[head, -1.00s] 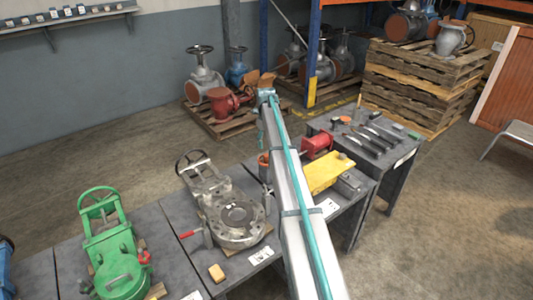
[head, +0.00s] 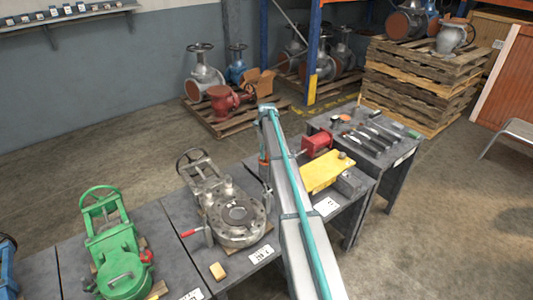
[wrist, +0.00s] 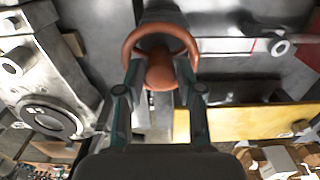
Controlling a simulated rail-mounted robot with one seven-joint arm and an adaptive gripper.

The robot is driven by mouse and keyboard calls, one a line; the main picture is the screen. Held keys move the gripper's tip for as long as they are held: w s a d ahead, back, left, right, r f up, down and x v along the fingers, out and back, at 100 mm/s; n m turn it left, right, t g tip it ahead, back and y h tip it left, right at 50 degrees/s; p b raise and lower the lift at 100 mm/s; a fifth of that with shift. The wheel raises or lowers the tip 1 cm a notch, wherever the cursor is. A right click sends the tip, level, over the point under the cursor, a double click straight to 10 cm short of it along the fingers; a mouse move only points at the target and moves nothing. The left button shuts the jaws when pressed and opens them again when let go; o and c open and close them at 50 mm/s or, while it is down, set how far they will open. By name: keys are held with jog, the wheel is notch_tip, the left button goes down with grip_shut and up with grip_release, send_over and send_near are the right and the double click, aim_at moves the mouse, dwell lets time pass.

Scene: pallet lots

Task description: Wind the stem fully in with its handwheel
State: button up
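An orange-brown handwheel (wrist: 160,35) fills the upper middle of the wrist view, its round hub facing the camera. My gripper (wrist: 160,72) has its two teal fingers spread apart, one on either side of the hub, with the tips overlapping the wheel's lower rim. I cannot tell whether they touch it. The stem behind the wheel is mostly hidden.
A grey flanged valve (head: 238,215) stands left of my arm; its round flange also shows in the wrist view (wrist: 50,117). A green valve (head: 118,250) stands further left.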

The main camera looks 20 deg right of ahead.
grip_shut()
jog(key=shift+n, duration=0.3)
